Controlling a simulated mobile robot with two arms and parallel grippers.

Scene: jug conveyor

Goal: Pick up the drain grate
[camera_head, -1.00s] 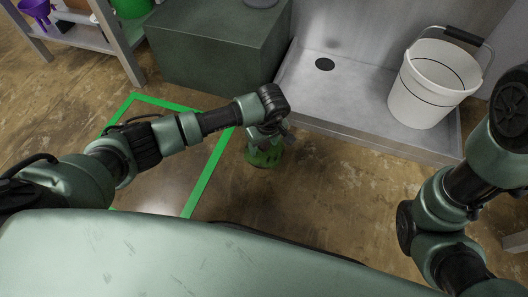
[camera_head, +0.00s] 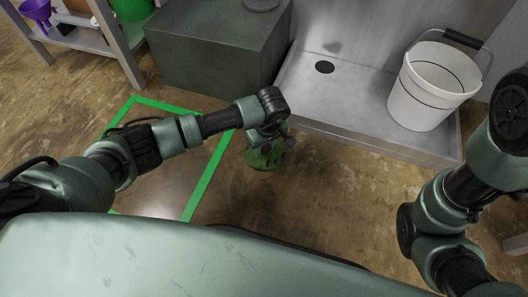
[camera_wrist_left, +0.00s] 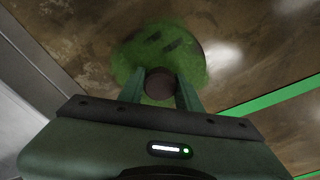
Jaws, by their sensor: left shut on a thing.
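The drain grate (camera_head: 262,160) is a green, round, slotted piece over the brown floor, just in front of the metal basin in the head view. My left gripper (camera_head: 272,136) is above it, pointing down. In the left wrist view, the two fingers (camera_wrist_left: 160,88) are shut on a dark round knob at the middle of the green grate (camera_wrist_left: 190,50). The fingers hide part of the grate. I cannot tell whether it touches the floor. My right arm is at the right edge, with its gripper out of view.
The low metal basin (camera_head: 350,112) has a dark round drain hole (camera_head: 325,67) and a white bucket (camera_head: 425,92) standing in it. A dark green block (camera_head: 205,55) is left of it. A green outline (camera_head: 206,182) marks the floor. A shelf (camera_head: 92,42) stands at upper left.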

